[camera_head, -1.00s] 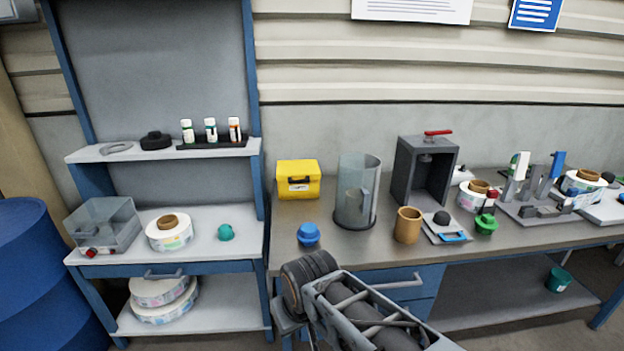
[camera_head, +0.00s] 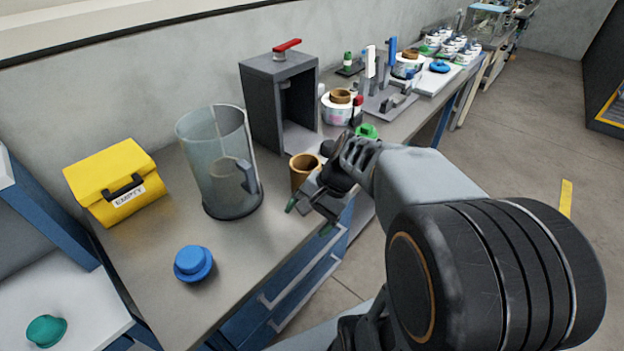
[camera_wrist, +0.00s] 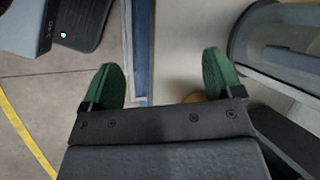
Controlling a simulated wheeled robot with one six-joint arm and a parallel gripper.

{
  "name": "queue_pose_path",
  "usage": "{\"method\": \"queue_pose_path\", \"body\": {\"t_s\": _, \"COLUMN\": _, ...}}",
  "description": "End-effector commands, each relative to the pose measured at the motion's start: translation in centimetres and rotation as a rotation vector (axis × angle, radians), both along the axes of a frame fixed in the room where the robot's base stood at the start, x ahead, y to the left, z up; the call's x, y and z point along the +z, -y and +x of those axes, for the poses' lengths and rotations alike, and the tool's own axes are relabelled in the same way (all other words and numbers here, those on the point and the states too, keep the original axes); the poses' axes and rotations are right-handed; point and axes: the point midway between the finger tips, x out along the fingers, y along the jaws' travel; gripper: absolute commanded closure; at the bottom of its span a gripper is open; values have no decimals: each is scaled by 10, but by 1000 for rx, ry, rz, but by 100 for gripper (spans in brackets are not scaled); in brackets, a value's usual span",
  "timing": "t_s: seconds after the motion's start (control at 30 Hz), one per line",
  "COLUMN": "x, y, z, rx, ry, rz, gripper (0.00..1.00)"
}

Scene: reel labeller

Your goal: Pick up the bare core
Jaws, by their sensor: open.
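The bare core (camera_head: 302,172), an open brown cardboard tube, stands upright on the bench near its front edge, between the clear cylinder and the grey press. My gripper (camera_head: 309,217) is open and empty, with green fingertips. In the head view it is in front of the core and to its right, and its wrist covers part of the core's lower right side. In the wrist view the open fingers (camera_wrist: 163,78) are over the bench edge, and a small tan piece, likely the core (camera_wrist: 194,98), shows beside the right finger, mostly hidden by the gripper body.
The clear cylinder (camera_head: 215,165) with a handle stands left of the core. The grey press (camera_head: 262,110) with a red lever stands behind it. A blue knobbed piece (camera_head: 193,263) and a yellow box (camera_head: 112,182) are farther left. The bench front between is clear.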

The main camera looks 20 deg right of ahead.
Motion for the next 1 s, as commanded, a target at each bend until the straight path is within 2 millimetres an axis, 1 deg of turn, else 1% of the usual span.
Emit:
{"method": "queue_pose_path", "body": {"t_s": 0.03, "x": -21, "y": 14, "z": 14, "rx": -159, "ry": -80, "rz": 137, "gripper": 10}}
{"method": "queue_pose_path", "body": {"t_s": 0.07, "x": -25, "y": 21, "z": 22, "rx": -245, "ry": -119, "rz": 222, "gripper": 7}}
{"method": "queue_pose_path", "body": {"t_s": 0.13, "x": -32, "y": 44, "z": 42, "rx": -432, "ry": -193, "rz": 417, "gripper": 0}}
{"method": "queue_pose_path", "body": {"t_s": 0.17, "x": -35, "y": 56, "z": 49, "rx": -505, "ry": -218, "rz": 499, "gripper": 0}}
{"method": "queue_pose_path", "body": {"t_s": 0.2, "x": -38, "y": 72, "z": 59, "rx": -593, "ry": -244, "rz": 606, "gripper": 0}}
{"method": "queue_pose_path", "body": {"t_s": 0.27, "x": -43, "y": 98, "z": 70, "rx": -705, "ry": -274, "rz": 756, "gripper": 0}}
{"method": "queue_pose_path", "body": {"t_s": 0.3, "x": -46, "y": 114, "z": 76, "rx": -768, "ry": -287, "rz": 846, "gripper": 0}}
{"method": "queue_pose_path", "body": {"t_s": 0.4, "x": -52, "y": 152, "z": 84, "rx": -881, "ry": -302, "rz": 1036, "gripper": 0}}
{"method": "queue_pose_path", "body": {"t_s": 0.5, "x": -55, "y": 180, "z": 88, "rx": -948, "ry": -302, "rz": 1168, "gripper": 0}}
{"method": "queue_pose_path", "body": {"t_s": 0.53, "x": -56, "y": 185, "z": 89, "rx": -961, "ry": -300, "rz": 1195, "gripper": 0}}
{"method": "queue_pose_path", "body": {"t_s": 0.6, "x": -57, "y": 192, "z": 92, "rx": -979, "ry": -297, "rz": 1242, "gripper": 0}}
{"method": "queue_pose_path", "body": {"t_s": 0.67, "x": -57, "y": 190, "z": 98, "rx": -986, "ry": -298, "rz": 1264, "gripper": 0}}
{"method": "queue_pose_path", "body": {"t_s": 0.8, "x": -56, "y": 173, "z": 116, "rx": -988, "ry": -298, "rz": 1275, "gripper": 0}}
{"method": "queue_pose_path", "body": {"t_s": 1.0, "x": -56, "y": 149, "z": 137, "rx": -989, "ry": -299, "rz": 1272, "gripper": 0}}
